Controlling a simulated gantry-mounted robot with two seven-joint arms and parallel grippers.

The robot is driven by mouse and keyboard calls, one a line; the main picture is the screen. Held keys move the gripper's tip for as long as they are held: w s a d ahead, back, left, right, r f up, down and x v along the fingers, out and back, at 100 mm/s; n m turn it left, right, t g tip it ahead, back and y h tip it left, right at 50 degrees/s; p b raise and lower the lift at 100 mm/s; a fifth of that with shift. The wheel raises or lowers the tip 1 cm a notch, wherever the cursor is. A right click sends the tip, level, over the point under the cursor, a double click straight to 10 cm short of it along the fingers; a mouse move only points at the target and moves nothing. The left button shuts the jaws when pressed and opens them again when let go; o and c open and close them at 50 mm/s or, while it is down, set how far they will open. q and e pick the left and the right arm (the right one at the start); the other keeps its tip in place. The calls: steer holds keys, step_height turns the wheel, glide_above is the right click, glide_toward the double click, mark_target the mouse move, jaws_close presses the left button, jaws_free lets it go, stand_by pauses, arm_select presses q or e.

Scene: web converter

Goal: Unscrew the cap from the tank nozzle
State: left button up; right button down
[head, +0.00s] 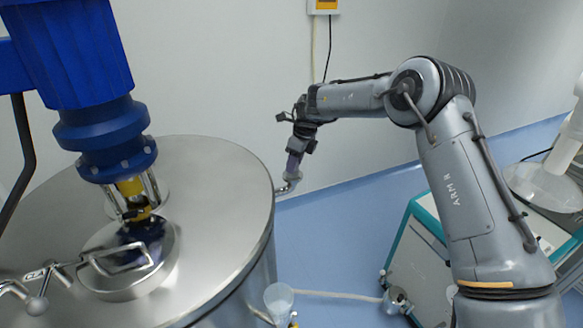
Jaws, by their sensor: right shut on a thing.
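The steel tank (215,180) fills the left half of the head view. Its nozzle (289,184) is a small bent metal fitting at the right edge of the tank, close to the wall. My right gripper (294,168) points down at the nozzle's end and is shut on the cap. The cap is small and mostly hidden by the fingers, so its edges and whether it still touches the nozzle cannot be made out. My left gripper is not in view.
A blue drive unit (100,120) stands on the tank lid above a round hatch (130,265) with a handle. A clear funnel-like vessel (279,300) is beside the tank. A teal-edged grey cabinet (415,262) stands at right. Blue floor (345,225) between is mostly free.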

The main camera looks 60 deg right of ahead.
steer(key=shift+d+n, duration=0.1)
steer(key=shift+n, duration=0.6)
steer(key=n+y, duration=0.1)
steer(key=n, duration=0.1)
steer(key=shift+n, duration=0.3)
steer(key=n, duration=0.3)
steer(key=shift+w+d+g+y, duration=0.1)
steer(key=shift+d+g+y, duration=0.05)
steer(key=shift+g+y, duration=0.2)
steer(key=shift+n, duration=0.5)
steer(key=c, duration=0.7)
jaws_free()
steer(key=shift+c, duration=0.2)
